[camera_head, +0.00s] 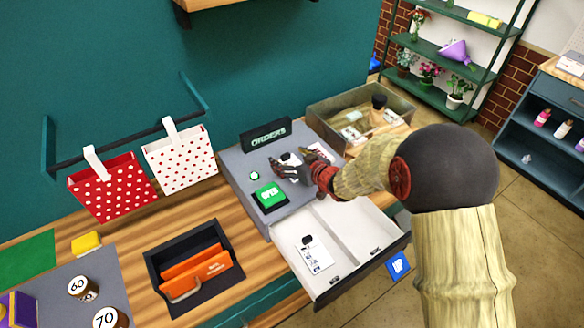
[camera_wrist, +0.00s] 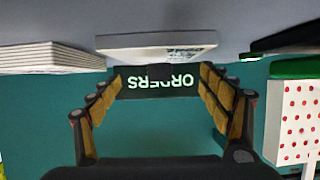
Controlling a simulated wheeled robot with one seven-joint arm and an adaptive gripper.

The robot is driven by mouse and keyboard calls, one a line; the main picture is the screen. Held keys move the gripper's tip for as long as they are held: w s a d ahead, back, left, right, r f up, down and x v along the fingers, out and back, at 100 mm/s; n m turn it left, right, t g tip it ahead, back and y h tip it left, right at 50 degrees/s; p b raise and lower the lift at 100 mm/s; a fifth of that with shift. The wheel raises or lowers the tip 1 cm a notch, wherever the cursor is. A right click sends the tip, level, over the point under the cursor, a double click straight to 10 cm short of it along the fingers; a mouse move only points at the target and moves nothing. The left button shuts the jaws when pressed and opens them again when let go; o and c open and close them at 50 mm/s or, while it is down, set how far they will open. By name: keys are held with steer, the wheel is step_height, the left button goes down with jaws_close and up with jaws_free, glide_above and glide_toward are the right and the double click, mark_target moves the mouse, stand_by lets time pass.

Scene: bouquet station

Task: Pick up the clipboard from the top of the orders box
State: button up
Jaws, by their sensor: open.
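The orders box (camera_head: 240,158) is a grey block on the wooden counter, with a dark sign reading ORDERS (camera_head: 266,134) at its back. A white clipboard (camera_head: 291,158) with a dark clip lies on its top, partly hidden by my gripper (camera_head: 279,170). In the wrist view, which is upside down, the clipboard (camera_wrist: 150,42) lies ahead of my gripper (camera_wrist: 160,78), roughly between the lines of the two fingers. The fingers are spread wide with nothing between them. Whether they touch the clipboard cannot be told.
A white paper stack (camera_wrist: 45,57) lies beside the clipboard. Below, an open drawer (camera_head: 350,228) holds another clipboard (camera_head: 313,254).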

steer(key=c, duration=1.5)
steer(key=shift+c, duration=0.8)
